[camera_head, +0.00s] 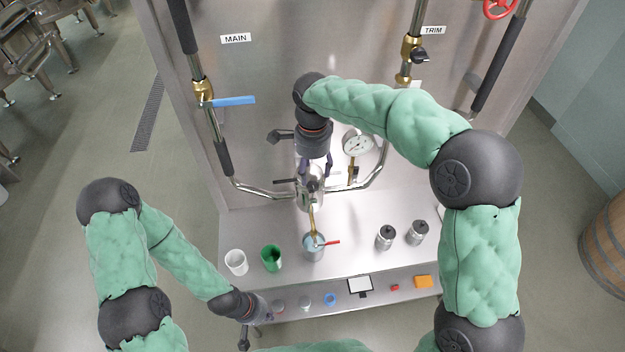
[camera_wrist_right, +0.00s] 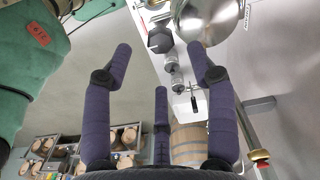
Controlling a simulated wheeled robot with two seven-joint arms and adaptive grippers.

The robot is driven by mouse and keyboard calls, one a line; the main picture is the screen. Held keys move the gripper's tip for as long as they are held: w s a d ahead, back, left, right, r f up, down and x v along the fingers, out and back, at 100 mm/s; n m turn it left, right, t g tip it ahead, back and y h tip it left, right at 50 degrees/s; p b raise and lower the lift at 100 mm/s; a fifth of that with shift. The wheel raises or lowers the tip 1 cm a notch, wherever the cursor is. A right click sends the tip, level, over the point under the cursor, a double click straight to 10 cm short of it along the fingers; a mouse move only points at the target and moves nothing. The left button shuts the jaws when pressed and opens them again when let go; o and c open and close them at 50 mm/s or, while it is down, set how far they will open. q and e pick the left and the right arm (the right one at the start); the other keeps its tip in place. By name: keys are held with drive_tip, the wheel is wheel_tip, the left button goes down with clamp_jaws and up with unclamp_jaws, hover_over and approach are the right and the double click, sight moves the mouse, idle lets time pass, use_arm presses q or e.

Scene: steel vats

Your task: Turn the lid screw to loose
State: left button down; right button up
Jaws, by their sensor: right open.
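I cannot make out the lid screw with certainty. My right gripper (camera_head: 313,168) hangs over the vessel, fingers downward. In the right wrist view it (camera_wrist_right: 160,62) is open, with fingers spread and nothing between them. That view also shows a shiny round steel surface (camera_wrist_right: 212,18) and a dark faceted knob-like shape (camera_wrist_right: 160,38) beyond the fingers. My left gripper (camera_head: 250,320) is low at the bench's front left corner; its fingers are too small to read.
A white cup (camera_head: 236,262), a green cup (camera_head: 271,257) and two steel jars (camera_head: 386,237) stand on the bench. A pressure gauge (camera_head: 358,145) and pipes flank my right gripper. A blue lever (camera_head: 232,101) sticks out at upper left.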

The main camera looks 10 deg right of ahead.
sight(313, 184)
drive_tip(key=shift+f, duration=2.65)
drive_tip(key=c, duration=1.2)
